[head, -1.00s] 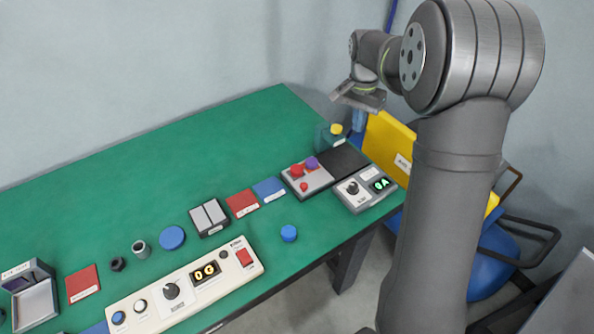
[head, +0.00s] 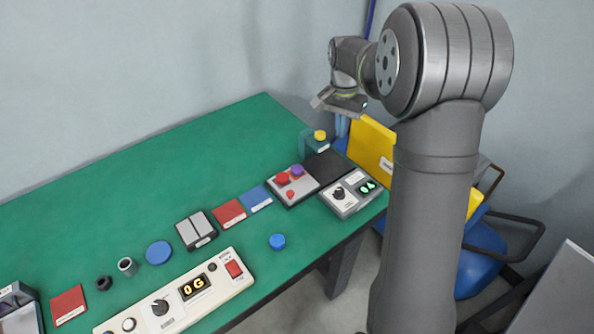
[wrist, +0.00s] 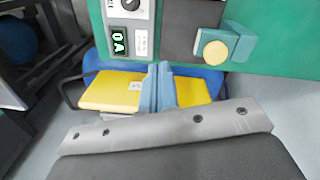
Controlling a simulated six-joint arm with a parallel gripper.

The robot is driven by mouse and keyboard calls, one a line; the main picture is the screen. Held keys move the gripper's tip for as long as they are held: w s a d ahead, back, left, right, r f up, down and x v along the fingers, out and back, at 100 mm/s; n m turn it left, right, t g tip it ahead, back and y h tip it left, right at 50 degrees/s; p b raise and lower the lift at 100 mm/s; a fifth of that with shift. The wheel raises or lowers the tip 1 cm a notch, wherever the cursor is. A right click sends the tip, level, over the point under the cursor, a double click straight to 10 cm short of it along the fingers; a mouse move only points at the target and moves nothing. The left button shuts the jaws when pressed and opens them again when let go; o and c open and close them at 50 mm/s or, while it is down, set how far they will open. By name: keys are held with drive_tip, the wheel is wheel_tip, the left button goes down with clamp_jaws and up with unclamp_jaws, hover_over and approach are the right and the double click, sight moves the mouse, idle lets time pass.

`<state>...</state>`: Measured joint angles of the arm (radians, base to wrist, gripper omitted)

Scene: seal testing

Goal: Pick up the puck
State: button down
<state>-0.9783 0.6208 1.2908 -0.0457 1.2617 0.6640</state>
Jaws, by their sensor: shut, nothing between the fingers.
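Several round pieces could be the puck; I cannot tell which one is meant. A small blue cylinder (head: 277,241) stands on the green table near its front edge. A flatter blue disc (head: 158,252) lies further left. A red round piece (head: 282,179) and a purple one (head: 297,171) sit on a grey box. My gripper (head: 342,126) is high beyond the table's right end, apart from all of them. In the wrist view its blue fingers (wrist: 158,88) are together and empty, above the yellow chair or panel area. No blue puck shows on the table there.
A teal block with a yellow button (head: 320,135), a black pad (head: 324,167) and a meter box (head: 351,194) fill the table's right end. A white control panel (head: 185,296) lies along the front. The back of the green table (head: 180,160) is clear.

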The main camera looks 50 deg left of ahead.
drive_tip(key=c, duration=2.1)
unclamp_jaws()
drive_tip(key=o, duration=0.8)
drive_tip(key=n+y, duration=0.2)
drive_tip(key=n, duration=1.4)
approach(297, 168)
drive_tip(key=f, duration=0.2)
drive_tip(key=shift+w+f, duration=0.25)
drive_tip(key=shift+f, duration=0.15)
drive_tip(key=shift+s+a+f, duration=0.1)
drive_tip(key=shift+a+f, duration=0.15)
drive_tip(key=shift+f, duration=1.15)
drive_tip(key=shift+s+a+f, duration=0.1)
drive_tip(key=shift+a+f, duration=0.1)
drive_tip(key=shift+f, duration=1.2)
